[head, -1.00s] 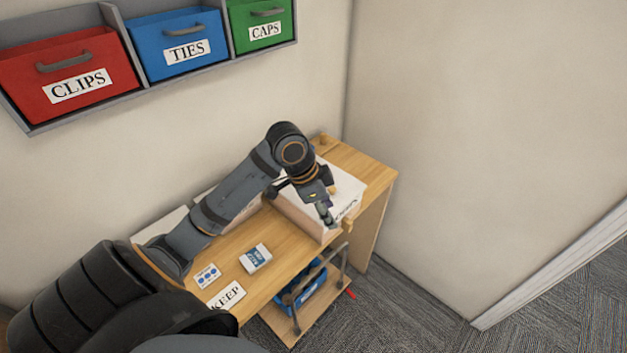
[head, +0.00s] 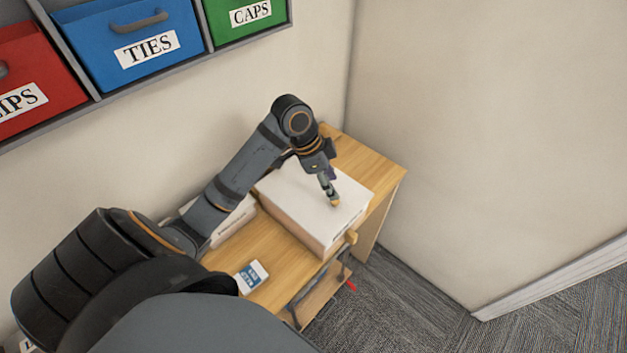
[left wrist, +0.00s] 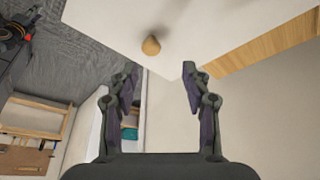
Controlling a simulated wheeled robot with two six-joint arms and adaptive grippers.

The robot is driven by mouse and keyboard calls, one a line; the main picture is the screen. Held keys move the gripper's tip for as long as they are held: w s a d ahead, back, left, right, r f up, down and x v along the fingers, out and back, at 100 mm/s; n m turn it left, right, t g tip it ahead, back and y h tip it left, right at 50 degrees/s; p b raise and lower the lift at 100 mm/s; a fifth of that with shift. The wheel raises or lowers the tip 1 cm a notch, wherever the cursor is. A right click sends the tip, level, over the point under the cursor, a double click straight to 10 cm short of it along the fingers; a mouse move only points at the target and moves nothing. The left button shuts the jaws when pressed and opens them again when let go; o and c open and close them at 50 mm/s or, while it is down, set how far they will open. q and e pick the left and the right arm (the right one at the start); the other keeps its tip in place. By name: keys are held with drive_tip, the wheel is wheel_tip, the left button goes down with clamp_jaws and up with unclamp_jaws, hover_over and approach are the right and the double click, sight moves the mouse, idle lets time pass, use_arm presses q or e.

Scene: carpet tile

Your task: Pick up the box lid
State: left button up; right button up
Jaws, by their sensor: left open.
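A box with a flat white lid (head: 298,195) sits at the far end of the wooden desk. A small wooden knob (head: 335,203) stands on the lid. My left gripper (head: 327,182) is above the lid, pointing down beside the knob. In the left wrist view the white lid (left wrist: 215,28) fills the top, with its knob (left wrist: 151,46) beyond the fingers. The left gripper (left wrist: 161,78) is open with nothing between its fingers. Whether a finger touches the lid cannot be told. My right gripper is not in view.
A small white-and-blue packet (head: 252,276) lies on the desk (head: 225,258) in front of the box. Walls close in behind and right. Blue (head: 130,45) and green (head: 247,16) bins hang above. Carpet lies at the lower right.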

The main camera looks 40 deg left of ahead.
sight(336, 201)
use_arm(q)
drive_tip(key=shift+w+f, duration=0.1)
drive_tip(key=shift+f, duration=0.05)
drive_tip(key=d+f+p, duration=0.1)
drive_tip(key=s+f+p, duration=0.1)
drive_tip(key=f, duration=0.1)
drive_tip(key=shift+s+d, duration=0.1)
drive_tip(key=shift+d, duration=0.25)
drive_tip(key=shift+d+f, duration=0.1)
drive_tip(key=shift+f, duration=0.35)
drive_tip(key=shift+w+f, duration=0.25)
drive_tip(key=shift+w+a+f, duration=0.1)
drive_tip(key=shift+w+a, duration=0.1)
drive_tip(key=shift+w, duration=0.05)
drive_tip(key=shift+c, duration=1.6)
drive_tip(key=shift+s+d, duration=0.1)
drive_tip(key=shift+s, duration=0.1)
drive_tip(key=c, duration=0.4)
clamp_jaws()
